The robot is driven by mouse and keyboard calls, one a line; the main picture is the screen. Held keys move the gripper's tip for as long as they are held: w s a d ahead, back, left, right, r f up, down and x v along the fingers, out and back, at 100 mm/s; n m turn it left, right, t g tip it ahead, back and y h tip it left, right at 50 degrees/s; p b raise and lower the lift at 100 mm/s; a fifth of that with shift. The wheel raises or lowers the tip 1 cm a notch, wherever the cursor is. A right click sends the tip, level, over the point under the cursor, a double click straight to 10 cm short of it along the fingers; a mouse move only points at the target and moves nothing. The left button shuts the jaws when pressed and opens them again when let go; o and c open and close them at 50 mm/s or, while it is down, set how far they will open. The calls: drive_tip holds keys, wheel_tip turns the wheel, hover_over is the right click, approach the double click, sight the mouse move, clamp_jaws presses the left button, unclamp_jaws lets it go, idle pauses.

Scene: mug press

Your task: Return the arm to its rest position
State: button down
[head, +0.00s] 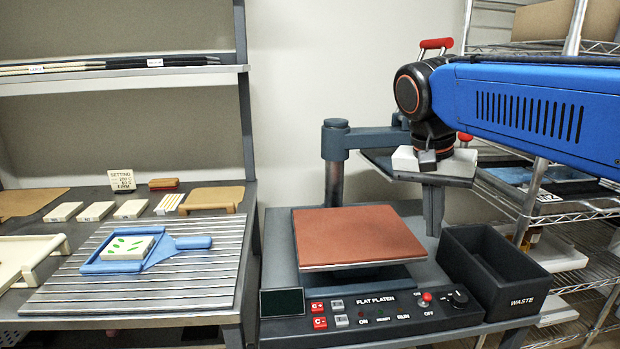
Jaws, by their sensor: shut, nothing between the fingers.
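My arm reaches in from the right in the head view, its wrist above the press's raised, swung-aside upper plate (378,163). My gripper (433,230) hangs under the wrist, pointing down, its dark fingers shut and empty. Part of the upper plate is hidden behind my wrist.
The open black waste bin (508,302) stands at the press's right. A red handle (437,44) rises behind my wrist. Wire shelving (570,215) is at the right. On the left bench, a blue paddle tray (185,243) holds a white tile with green marks (128,247).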

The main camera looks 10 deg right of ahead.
drive_tip(key=s+f+n+t+y, duration=0.1)
drive_tip(key=s+f+n, duration=0.3)
drive_tip(key=f, duration=0.5)
drive_tip(key=s+f+n+t+y, duration=0.1)
drive_tip(key=s+f+n, duration=0.3)
drive_tip(key=f, duration=0.5)
drive_tip(key=s+t, duration=0.1)
drive_tip(key=s, duration=0.1)
drive_tip(key=shift+s+a+f+t+y, duration=0.25)
drive_tip(key=shift+s+t+y, duration=0.05)
drive_tip(key=shift+t, duration=0.1)
